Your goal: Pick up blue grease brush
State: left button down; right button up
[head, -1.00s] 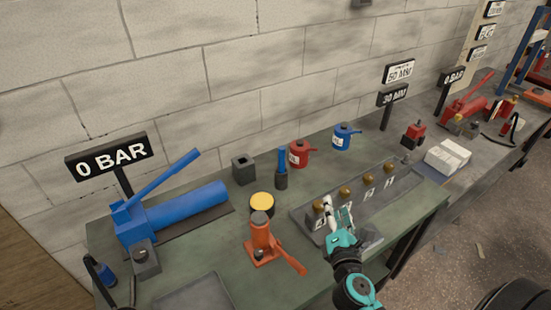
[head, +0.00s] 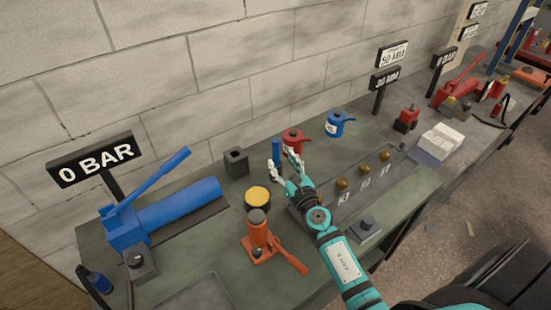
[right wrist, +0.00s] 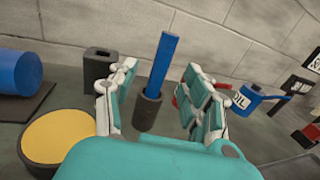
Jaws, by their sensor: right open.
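The blue grease brush (right wrist: 163,66) stands upright in a dark cylindrical holder (right wrist: 147,112) on the bench. In the right wrist view it shows between the two spread fingers of my right gripper (right wrist: 160,95), beyond the fingertips or level with them; I cannot tell which. In the head view only the upper part of the brush (head: 276,152) shows, and my right gripper (head: 285,168) hides its holder. My right gripper is open and empty. My left gripper is not in view.
A yellow-topped tin (head: 258,197) and an orange bottle jack (head: 259,236) stand to the left. A dark square block (head: 236,163) is behind. A red can (head: 293,137) and blue can (head: 338,124) stand right. A blue pump (head: 165,206) is far left.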

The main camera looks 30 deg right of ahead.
aim_at(277, 152)
jog(key=shift+w, duration=0.6)
jog(key=shift+w+d+r, duration=0.1)
jog(key=shift+w+d, duration=0.05)
jog(key=shift+w, duration=0.2)
jog(key=w, duration=0.3)
jog(key=shift+w+d+b, duration=0.25)
jog(key=shift+w+b, duration=0.05)
jog(key=shift+w, duration=0.45)
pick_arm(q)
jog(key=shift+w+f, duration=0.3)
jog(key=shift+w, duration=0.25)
pick_arm(e)
jog(key=shift+s+r, duration=0.1)
jog(key=shift+c, duration=0.9)
grip_shut()
